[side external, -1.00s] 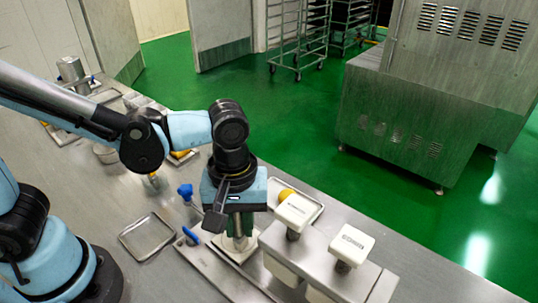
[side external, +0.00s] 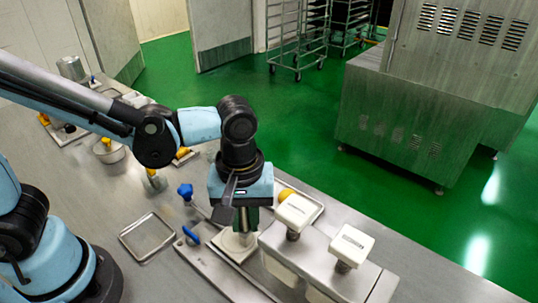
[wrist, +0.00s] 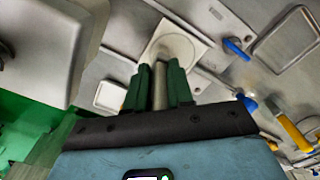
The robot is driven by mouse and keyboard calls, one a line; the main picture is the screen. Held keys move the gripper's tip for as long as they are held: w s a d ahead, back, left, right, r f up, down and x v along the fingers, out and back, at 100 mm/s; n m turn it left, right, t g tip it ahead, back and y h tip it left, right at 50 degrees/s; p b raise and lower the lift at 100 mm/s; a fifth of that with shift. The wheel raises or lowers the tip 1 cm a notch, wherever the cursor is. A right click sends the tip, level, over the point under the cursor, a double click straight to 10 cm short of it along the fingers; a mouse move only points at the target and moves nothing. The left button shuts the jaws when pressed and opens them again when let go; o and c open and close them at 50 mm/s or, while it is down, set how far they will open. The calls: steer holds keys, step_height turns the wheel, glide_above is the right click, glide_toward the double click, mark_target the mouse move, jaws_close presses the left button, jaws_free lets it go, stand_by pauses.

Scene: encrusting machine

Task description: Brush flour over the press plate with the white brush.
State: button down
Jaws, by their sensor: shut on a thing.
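My gripper (wrist: 160,70) has green fingers shut on a grey cylindrical handle (wrist: 160,92), pointing down. The handle's lower end is hidden from clear sight, so bristles cannot be made out and I cannot tell for sure that it is the white brush. Below it lies a pale square plate with a round ring (wrist: 182,46), which looks like the press plate. In the side external view my gripper (side external: 240,222) is upright just over this plate (side external: 236,246). Contact between the held thing and the plate cannot be told. No flour can be made out.
Two white-capped posts (side external: 294,211) on a steel housing stand close to the right of my gripper. A tray with a yellow ball (side external: 286,195) is behind. Blue knobs (side external: 185,191), an empty tray (side external: 147,237) and a yellow-handled tool (side external: 152,178) lie left.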

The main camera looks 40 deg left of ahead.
steer(key=s, duration=0.3)
steer(key=shift+s, duration=0.15)
steer(key=a, duration=0.3)
steer(key=shift+a, duration=0.1)
steer(key=shift+w+a+r, duration=0.1)
steer(key=shift+w+a, duration=0.05)
steer(key=shift+w, duration=2.45)
steer(key=shift+s, duration=2.45)
steer(key=shift+w, duration=2.5)
steer(key=shift+w+r, duration=0.1)
steer(key=shift+r, duration=0.05)
step_height(320, 180, up, 8)
steer(key=shift+f, duration=0.25)
